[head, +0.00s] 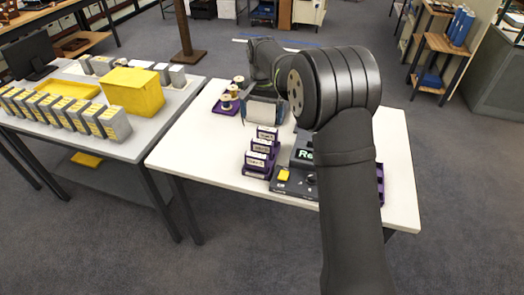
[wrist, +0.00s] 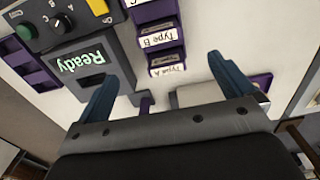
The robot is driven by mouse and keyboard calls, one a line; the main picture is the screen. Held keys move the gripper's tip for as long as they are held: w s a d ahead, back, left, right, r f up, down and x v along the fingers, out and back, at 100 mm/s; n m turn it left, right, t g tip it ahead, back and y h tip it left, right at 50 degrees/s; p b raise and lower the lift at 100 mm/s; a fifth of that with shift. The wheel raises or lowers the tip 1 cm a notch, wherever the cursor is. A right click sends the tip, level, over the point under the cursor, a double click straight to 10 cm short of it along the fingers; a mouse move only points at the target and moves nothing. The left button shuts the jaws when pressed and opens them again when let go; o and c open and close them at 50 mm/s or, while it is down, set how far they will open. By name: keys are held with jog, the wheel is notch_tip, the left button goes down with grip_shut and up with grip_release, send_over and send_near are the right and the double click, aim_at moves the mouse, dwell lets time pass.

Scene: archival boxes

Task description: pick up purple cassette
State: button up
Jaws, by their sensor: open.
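Three dark cassettes with white labels stand in a row in a purple holder at the middle of the white table. In the head view they are the back cassette (head: 267,132), the middle cassette (head: 262,146) and the front cassette (head: 256,160). In the wrist view, labels read Type B (wrist: 160,39) and Type A (wrist: 167,69). My gripper (head: 265,108) is open behind the row. In the wrist view its blue-grey fingers (wrist: 161,68) are wide apart, with the Type A cassette ahead of the gap. I see nothing gripped. My arm hides part of the table.
A device (head: 296,186) with a yellow button and lit display stands right of the cassettes. It reads Ready in the wrist view (wrist: 84,64). A purple rack (wrist: 35,72) is beyond it. A purple tray of spools (head: 226,107) is at the back left. A grey table (head: 140,150) holds yellow boxes.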

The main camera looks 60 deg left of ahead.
aim_at(262, 141)
notch_tip(262, 141, down, 9)
jog(key=shift+f, duration=0.15)
jog(key=shift+d+f, duration=0.2)
jog(key=shift+f, duration=2.55)
jog(key=c, duration=1.1)
